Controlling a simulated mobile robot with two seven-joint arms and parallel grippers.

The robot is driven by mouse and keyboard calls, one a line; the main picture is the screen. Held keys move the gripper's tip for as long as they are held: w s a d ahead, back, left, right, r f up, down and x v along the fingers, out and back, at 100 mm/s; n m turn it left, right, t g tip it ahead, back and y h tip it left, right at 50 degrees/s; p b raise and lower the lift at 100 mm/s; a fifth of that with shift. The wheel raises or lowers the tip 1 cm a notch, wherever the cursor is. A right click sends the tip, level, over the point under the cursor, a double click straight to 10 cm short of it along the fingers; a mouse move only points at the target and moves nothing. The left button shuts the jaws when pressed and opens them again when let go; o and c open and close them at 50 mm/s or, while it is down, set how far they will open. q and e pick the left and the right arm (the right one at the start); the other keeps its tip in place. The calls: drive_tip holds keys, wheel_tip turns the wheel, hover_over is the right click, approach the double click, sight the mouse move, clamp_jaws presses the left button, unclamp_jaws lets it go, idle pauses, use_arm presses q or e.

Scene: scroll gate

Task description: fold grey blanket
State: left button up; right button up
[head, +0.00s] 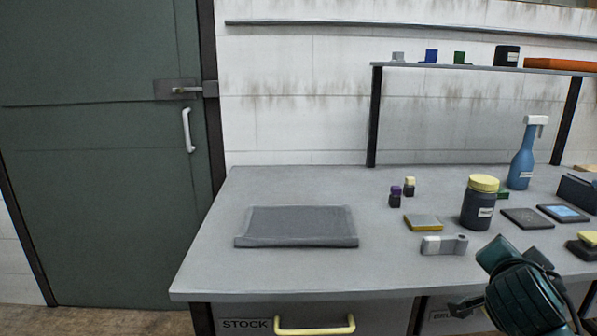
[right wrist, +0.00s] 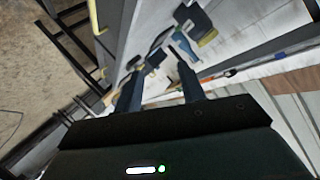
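The grey blanket (head: 298,226) lies flat on the left part of the grey workbench as a smooth rectangle, with a thicker front edge. Nothing lies on it. My right arm enters the head view at the lower right, in front of the bench and well to the right of the blanket. In the right wrist view my right gripper (right wrist: 160,72) shows two dark fingers spread apart with nothing between them. The blanket cannot be made out in that view. My left gripper is not in view.
The workbench (head: 215,262) is clear around the blanket. To its right stand small bottles (head: 395,196), a yellow-edged sponge (head: 423,222), a grey tool (head: 444,245), a yellow-lidded jar (head: 479,205) and a blue spray bottle (head: 522,158). A yellow drawer handle (head: 315,329) sticks out below.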

drive_tip(key=s+a+f+n+t+y, duration=0.1)
drive_tip(key=s+a+f+n+y, duration=0.3)
drive_tip(key=f+n, duration=0.4)
drive_tip(key=s+a+f+n+y, duration=0.1)
drive_tip(key=a+f+n+y, duration=0.4)
drive_tip(key=f, duration=0.4)
drive_tip(key=s+a+f+n+y, duration=0.3)
drive_tip(key=s+a+n, duration=0.15)
drive_tip(key=s, duration=0.35)
drive_tip(key=s+a+f+n+y, duration=0.3)
drive_tip(key=s+a+n, duration=0.15)
drive_tip(key=s, duration=0.35)
use_arm(q)
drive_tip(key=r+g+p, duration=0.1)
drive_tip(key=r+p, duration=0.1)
drive_tip(key=p, duration=0.6)
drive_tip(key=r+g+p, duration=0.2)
drive_tip(key=p, duration=0.7)
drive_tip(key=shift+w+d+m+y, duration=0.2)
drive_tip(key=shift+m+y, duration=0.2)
use_arm(e)
drive_tip(key=w+a+r+m+g+h, duration=0.1)
drive_tip(key=w+a+r+m+h, duration=0.1)
drive_tip(key=r+m, duration=0.3)
drive_tip(key=shift+w+a+r+h, duration=0.2)
drive_tip(key=shift+w+r+h, duration=0.3)
drive_tip(key=shift+w+r, duration=0.2)
